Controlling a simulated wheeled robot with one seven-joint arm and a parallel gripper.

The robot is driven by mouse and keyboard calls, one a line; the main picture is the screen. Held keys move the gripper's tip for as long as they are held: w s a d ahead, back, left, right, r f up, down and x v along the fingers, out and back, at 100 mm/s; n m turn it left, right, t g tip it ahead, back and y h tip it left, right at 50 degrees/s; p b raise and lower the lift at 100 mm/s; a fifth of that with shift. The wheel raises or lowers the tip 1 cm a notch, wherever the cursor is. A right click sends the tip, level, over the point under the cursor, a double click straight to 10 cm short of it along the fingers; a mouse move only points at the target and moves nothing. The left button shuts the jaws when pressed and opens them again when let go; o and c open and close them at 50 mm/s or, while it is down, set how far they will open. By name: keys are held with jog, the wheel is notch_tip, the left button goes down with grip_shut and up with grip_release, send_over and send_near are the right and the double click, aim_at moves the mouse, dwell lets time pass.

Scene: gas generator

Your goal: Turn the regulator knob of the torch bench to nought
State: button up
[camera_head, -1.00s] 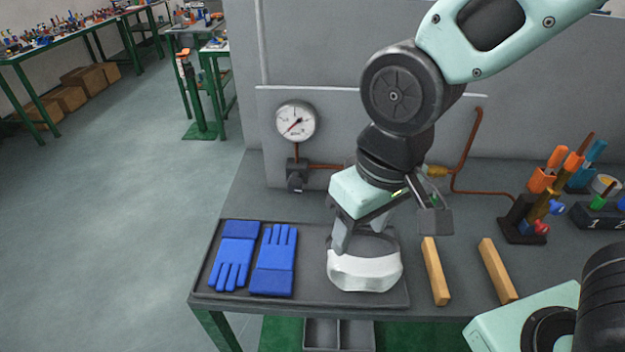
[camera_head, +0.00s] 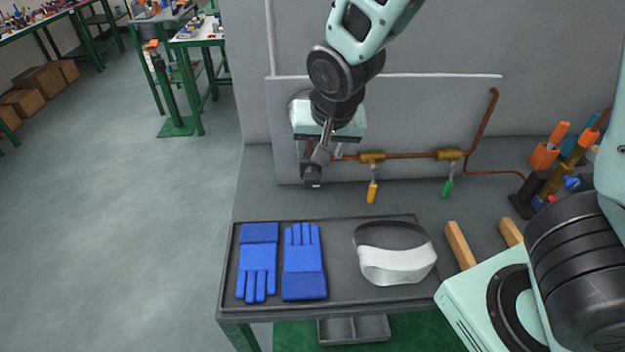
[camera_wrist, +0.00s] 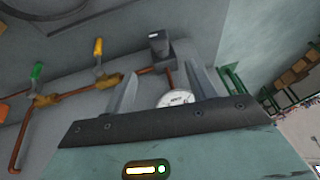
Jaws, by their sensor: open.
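The black regulator knob (camera_head: 312,180) shows on the bench's back panel, at the left end of the copper pipe. In the wrist view the dark regulator knob (camera_wrist: 159,45) lies beyond and between my fingers. My gripper (camera_head: 313,158) is open and empty, just above and in front of the regulator in the head view. Its two fingers (camera_wrist: 162,72) are spread in the wrist view, and I see no contact with the knob. The pressure gauge (camera_wrist: 176,98) shows partly between the fingers. In the head view my gripper hides most of it, and its needle cannot be read.
A yellow-handled valve (camera_head: 372,190) and a green-handled valve (camera_head: 448,187) hang from the pipe to the right. A tray (camera_head: 340,296) in front holds blue gloves (camera_head: 304,262) and a white visor (camera_head: 397,265). Wooden bars (camera_head: 459,245) lie right of it.

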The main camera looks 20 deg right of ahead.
aim_at(313, 176)
jog(key=x, duration=1.3)
jog(key=shift+f, duration=0.1)
jog(key=c, duration=1)
